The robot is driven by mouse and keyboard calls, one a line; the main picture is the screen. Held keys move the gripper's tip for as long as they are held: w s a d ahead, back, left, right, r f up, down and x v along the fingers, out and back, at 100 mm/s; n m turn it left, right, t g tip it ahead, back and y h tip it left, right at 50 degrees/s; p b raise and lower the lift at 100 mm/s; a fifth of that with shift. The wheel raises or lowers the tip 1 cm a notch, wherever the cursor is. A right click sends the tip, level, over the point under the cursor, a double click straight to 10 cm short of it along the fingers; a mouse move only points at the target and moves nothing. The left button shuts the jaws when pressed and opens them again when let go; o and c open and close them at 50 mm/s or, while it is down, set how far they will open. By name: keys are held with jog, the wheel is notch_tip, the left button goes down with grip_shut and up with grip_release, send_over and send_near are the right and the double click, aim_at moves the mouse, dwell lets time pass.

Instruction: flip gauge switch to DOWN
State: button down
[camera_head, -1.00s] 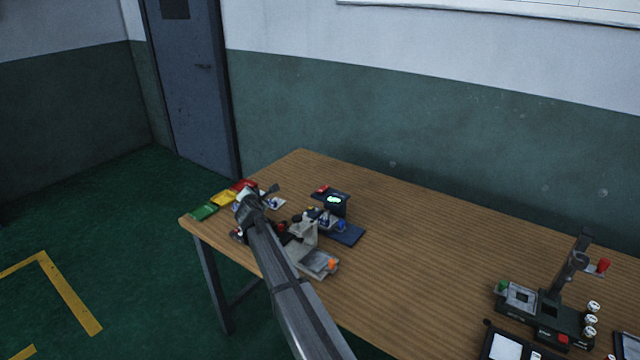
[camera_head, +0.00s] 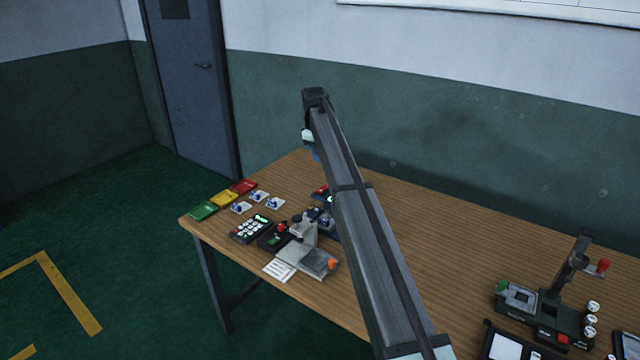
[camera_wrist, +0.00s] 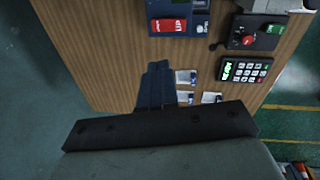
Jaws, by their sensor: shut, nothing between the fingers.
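The gauge is a dark blue unit (camera_wrist: 200,20) at the top of the wrist view, cut off by the frame edge. On it is a red switch (camera_wrist: 168,25) with white lettering that seems to read UP. In the head view only a red part of the unit (camera_head: 320,191) shows, and my arm hides most of the rest. My gripper (camera_wrist: 157,68) points at the table with its dark fingers shut and empty, apart from the switch. In the head view its blue fingertips (camera_head: 316,156) are above the table's back left part.
A keypad (camera_head: 252,229), a black box with a red knob (camera_wrist: 247,41), a grey microscope-like device (camera_head: 305,255) and small white cards stand nearby. Green (camera_head: 205,211), yellow and red trays line the left edge. A lever fixture (camera_head: 545,310) is at far right. The middle tabletop is clear.

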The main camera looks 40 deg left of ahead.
aim_at(320, 190)
jog(key=shift+s+d+r+m+g, duration=0.1)
jog(key=shift+d+r+m+g, duration=0.2)
jog(key=shift+r, duration=0.3)
jog(key=shift+s+d+r+m+g, duration=0.15)
jog(key=shift+d+r+g, duration=0.1)
jog(key=shift+r+g, duration=0.3)
jog(key=shift+d+r+m+g, duration=0.25)
jog(key=shift+d+r, duration=0.05)
jog(key=shift+r, duration=0.35)
jog(key=f, duration=1.4)
jog(key=shift+s, duration=0.25)
jog(key=shift+s+f, duration=0.2)
jog(key=shift+w+f+t, duration=0.1)
jog(key=shift+t, duration=0.2)
jog(key=shift+w, duration=0.1)
